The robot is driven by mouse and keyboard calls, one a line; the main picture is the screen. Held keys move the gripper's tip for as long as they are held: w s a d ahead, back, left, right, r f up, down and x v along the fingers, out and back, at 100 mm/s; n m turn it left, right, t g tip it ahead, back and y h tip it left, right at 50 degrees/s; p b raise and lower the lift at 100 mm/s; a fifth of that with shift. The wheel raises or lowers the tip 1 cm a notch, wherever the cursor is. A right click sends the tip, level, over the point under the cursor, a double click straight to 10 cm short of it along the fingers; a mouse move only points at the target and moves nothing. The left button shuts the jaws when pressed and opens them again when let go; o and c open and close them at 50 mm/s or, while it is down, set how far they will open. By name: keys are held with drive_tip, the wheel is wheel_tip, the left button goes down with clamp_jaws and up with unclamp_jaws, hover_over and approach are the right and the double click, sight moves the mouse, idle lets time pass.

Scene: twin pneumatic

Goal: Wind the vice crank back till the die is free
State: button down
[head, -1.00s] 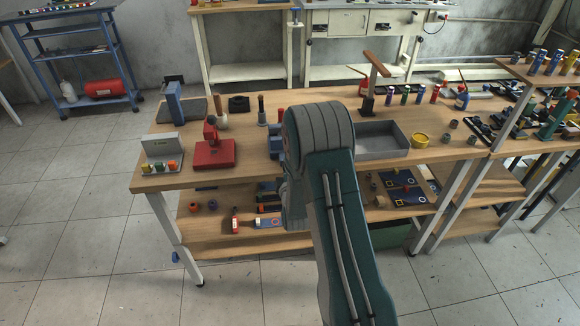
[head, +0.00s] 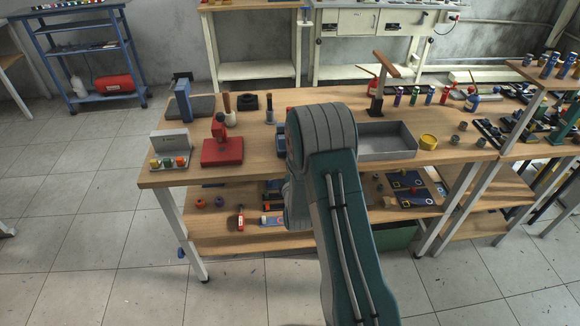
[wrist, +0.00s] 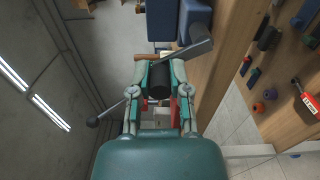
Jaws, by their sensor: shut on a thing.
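In the wrist view, my gripper (wrist: 160,78) is shut on the black crank handle (wrist: 159,82), with one finger on each side. A grey crank arm (wrist: 196,46) runs from the handle toward the blue vice (wrist: 182,18). In the head view only a part of the blue vice (head: 282,142) shows at the left of my arm, which hides the crank and my gripper. I cannot make out the die in either view, nor whether the vice jaws touch it.
The wooden bench (head: 255,165) holds a red press (head: 222,150) left of the vice and a grey tray (head: 386,142) to its right. In the wrist view, the bench edge (wrist: 228,70) runs close along the right. A rod with a ball end (wrist: 93,122) shows at the left.

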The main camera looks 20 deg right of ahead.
drive_tip(key=c, duration=0.6)
unclamp_jaws()
drive_tip(key=v, duration=1.2)
drive_tip(key=s+a+r+m+g+y, duration=0.1)
drive_tip(key=a+r+m+g+y, duration=0.2)
drive_tip(key=r, duration=0.4)
drive_tip(key=s+a+r+m+g+y, duration=0.1)
drive_tip(key=a+r+m+g, duration=0.2)
drive_tip(key=r+m, duration=0.3)
drive_tip(key=s+a+r+m+g, duration=0.1)
drive_tip(key=s+r+m+g, duration=0.1)
drive_tip(key=s, duration=0.5)
drive_tip(key=s+r+m+g, duration=0.2)
drive_tip(key=s+r, duration=0.2)
drive_tip(key=s, duration=0.3)
drive_tip(key=s+a+r+m+g+y, duration=0.1)
drive_tip(key=s+r+m, duration=0.1)
drive_tip(key=s+r, duration=0.2)
drive_tip(key=shift+s+a+g, duration=0.15)
drive_tip(key=shift+s+g, duration=0.05)
drive_tip(key=shift+s, duration=0.7)
drive_tip(key=shift+s+a+g, duration=0.2)
drive_tip(key=shift+s, duration=0.7)
